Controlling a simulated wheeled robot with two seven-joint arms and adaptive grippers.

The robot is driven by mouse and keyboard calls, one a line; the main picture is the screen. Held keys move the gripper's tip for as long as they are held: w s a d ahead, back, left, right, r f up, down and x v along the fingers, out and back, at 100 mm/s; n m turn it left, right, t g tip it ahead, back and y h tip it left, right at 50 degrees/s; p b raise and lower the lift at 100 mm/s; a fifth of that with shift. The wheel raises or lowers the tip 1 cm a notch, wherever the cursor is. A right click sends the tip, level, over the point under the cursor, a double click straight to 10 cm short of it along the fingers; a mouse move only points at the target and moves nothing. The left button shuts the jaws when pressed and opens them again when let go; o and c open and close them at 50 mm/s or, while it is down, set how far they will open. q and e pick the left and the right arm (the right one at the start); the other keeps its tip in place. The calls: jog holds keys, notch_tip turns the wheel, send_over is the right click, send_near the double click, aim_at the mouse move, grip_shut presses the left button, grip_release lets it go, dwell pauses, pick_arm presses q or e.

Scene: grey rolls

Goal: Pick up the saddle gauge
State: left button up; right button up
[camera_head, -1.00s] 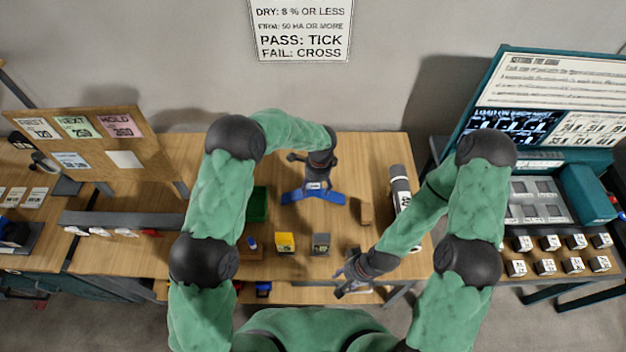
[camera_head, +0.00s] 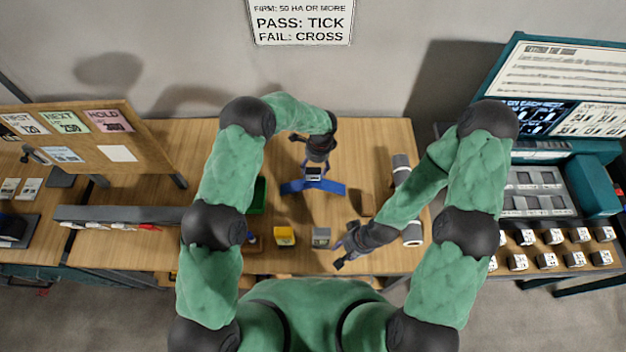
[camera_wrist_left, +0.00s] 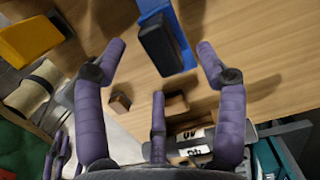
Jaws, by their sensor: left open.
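The saddle gauge (camera_head: 327,187) is a blue arched piece with a dark box and small light display on top, standing on the wooden table in the head view. In the left wrist view the gauge (camera_wrist_left: 184,20) shows its blue strip and black box at the top, between the spread fingers. My left gripper (camera_head: 316,160) is open just behind and above the gauge, with nothing in its fingers. The same gripper (camera_wrist_left: 160,65) shows purple fingers apart in the wrist view; contact with the gauge cannot be told. My right gripper (camera_head: 345,252) hangs low near the table's front edge.
A yellow block (camera_head: 284,236) and a grey block (camera_head: 321,237) sit in front of the gauge. A brown block (camera_head: 367,204) and a grey roll (camera_head: 412,237) are to its right. A green tray (camera_head: 258,195) is left. Table behind the gauge's right side is clear.

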aim_at(313, 172)
pick_arm(q)
jog(key=shift+s+a+f+p, duration=0.15)
jog(key=shift+f+p, duration=0.2)
jog(key=shift+f, duration=0.85)
jog(key=shift+s+a+f+p, duration=0.1)
jog(key=shift+f+p, duration=0.25)
jog(key=shift+f, duration=0.8)
grip_shut()
jog(key=shift+r, duration=0.1)
